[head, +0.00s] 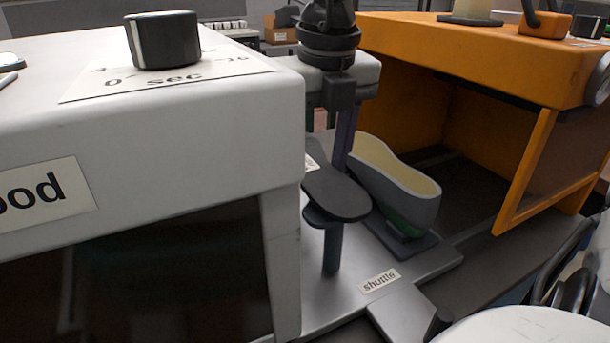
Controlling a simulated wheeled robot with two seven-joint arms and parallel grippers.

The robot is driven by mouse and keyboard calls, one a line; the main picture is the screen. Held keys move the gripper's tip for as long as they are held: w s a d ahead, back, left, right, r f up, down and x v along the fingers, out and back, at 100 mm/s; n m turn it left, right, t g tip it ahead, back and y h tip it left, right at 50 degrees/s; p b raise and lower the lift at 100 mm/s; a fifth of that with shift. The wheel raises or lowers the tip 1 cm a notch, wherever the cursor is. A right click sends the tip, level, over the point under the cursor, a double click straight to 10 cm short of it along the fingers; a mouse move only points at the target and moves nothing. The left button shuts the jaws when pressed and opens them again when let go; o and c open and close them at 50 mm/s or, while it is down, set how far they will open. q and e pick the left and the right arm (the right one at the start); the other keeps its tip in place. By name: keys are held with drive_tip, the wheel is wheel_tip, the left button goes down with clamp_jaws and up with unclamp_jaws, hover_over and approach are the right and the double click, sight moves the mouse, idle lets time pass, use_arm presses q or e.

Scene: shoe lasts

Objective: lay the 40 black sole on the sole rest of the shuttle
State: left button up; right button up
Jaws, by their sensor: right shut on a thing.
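The black sole (338,193) is roughly level over the sole rest (332,242), a grey post with a small dark pad. It lies on the pad or just above it; I cannot tell which. Its far end is partly hidden by the white machine's corner, and a size mark cannot be read. My right gripper (325,150) points down from the top and is shut on the far end of the sole. The shuttle (345,290) is a grey metal plate with a "shuttle" label. My left gripper is not in view.
A grey upper with cream inside (398,190) stands beside the sole on the shuttle, on a green last. A white machine (200,125) with a black knob (163,40) fills the left. An orange box (440,50) with an open hatch stands at the right.

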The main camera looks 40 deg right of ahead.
sight(315, 172)
drive_tip(key=shift+f+b, duration=0.85)
drive_tip(key=shift+f, duration=0.1)
idle(0.4)
drive_tip(key=o, duration=1.5)
drive_tip(key=shift+o, duration=0.2)
drive_tip(key=shift+r+p, duration=2.55)
drive_tip(key=shift+r, duration=0.95)
